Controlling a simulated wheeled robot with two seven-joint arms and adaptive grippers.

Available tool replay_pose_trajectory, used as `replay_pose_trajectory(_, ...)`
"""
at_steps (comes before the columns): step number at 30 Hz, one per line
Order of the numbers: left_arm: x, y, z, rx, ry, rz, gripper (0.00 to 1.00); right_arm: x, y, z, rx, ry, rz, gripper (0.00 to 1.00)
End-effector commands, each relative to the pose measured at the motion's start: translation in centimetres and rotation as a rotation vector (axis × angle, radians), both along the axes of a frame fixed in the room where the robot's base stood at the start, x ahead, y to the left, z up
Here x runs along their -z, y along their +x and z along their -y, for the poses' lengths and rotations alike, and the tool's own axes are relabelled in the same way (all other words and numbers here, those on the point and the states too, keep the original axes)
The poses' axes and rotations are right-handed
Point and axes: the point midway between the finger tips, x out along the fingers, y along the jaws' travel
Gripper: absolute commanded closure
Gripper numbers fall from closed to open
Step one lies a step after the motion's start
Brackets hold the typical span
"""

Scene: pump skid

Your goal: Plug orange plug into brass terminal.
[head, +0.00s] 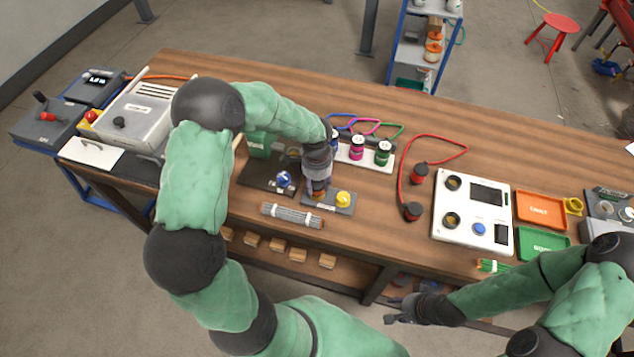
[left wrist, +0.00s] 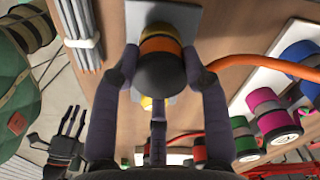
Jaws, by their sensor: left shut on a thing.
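My left gripper (head: 318,184) points down over a small grey block (head: 331,204) near the table's front edge. In the left wrist view, its fingers (left wrist: 160,85) are closed around the sides of the orange plug (left wrist: 160,46), which has a dark rounded end and an orange band. The plug is over or at the grey block (left wrist: 186,20); I cannot tell whether it is seated. A yellow knob (head: 343,199) sits on the block's right part. The brass terminal is not clearly visible, likely hidden by plug and fingers. My right gripper (head: 412,309) is empty, fingers spread, off the table's front edge.
A bundle of grey rods (head: 291,215) lies left of the block. A white rack (head: 360,160) with coloured plugs stands behind it. A red cable (head: 403,175) and a white panel (head: 472,212) are to the right. An orange cable (left wrist: 262,63) crosses the left wrist view.

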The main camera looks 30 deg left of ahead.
Motion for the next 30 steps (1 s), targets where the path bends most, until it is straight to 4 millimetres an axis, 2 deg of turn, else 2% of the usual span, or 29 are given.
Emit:
replay_pose_trajectory(8, 0.1, 0.0, 0.0, 0.0, 0.0, 0.0, 0.94, 0.1, 0.0, 0.0, 0.0, 0.0, 0.0, 0.6)
replay_pose_trajectory(9, 0.1, 0.0, 0.0, 0.0, 0.0, 0.0, 0.43, 0.1, 0.0, 0.0, 0.0, 0.0, 0.0, 0.6)
replay_pose_trajectory(11, 0.1, 0.0, 0.0, 0.0, 0.0, 0.0, 0.27, 0.1, 0.0, 0.0, 0.0, 0.0, 0.0, 0.6)
replay_pose_trajectory(23, -0.2, 0.0, 0.0, 0.0, 0.0, 0.0, 0.27, 0.1, 0.0, 0.0, 0.0, 0.0, 0.0, 0.6)
replay_pose_trajectory(26, -1.1, 0.1, 0.0, -0.001, 0.0, 0.003, 0.27, 0.1, 0.0, 0.0, 0.0, 0.0, 0.0, 0.6)
replay_pose_trajectory(30, -3.5, 0.1, 0.0, 0.0, 0.001, 0.005, 0.27, 0.1, 0.0, 0.0, 0.0, 0.0, 0.0, 0.6)
